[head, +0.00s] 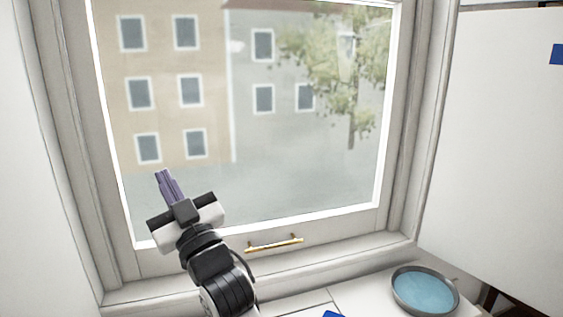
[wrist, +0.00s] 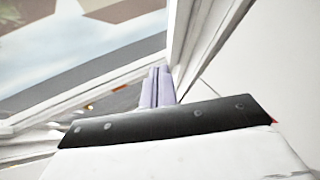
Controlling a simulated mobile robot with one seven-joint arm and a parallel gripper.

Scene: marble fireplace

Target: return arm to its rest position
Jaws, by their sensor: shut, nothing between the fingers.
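My gripper (head: 161,173) is raised in front of the lower left part of the window in the head view, pointing up and slightly left. Its purple fingers are together with nothing between them. The fingers also show in the wrist view (wrist: 157,84), near the window frame's side post. I cannot tell how far the fingertips are from the glass or frame. My arm comes up from the bottom of the head view.
The window (head: 290,215) has a brass handle (head: 274,243) on its bottom rail, right of my arm. A round grey dish with a blue inside (head: 425,290) sits at the lower right. A white panel (head: 500,150) stands at the right. A blue item (head: 333,314) shows at the bottom edge.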

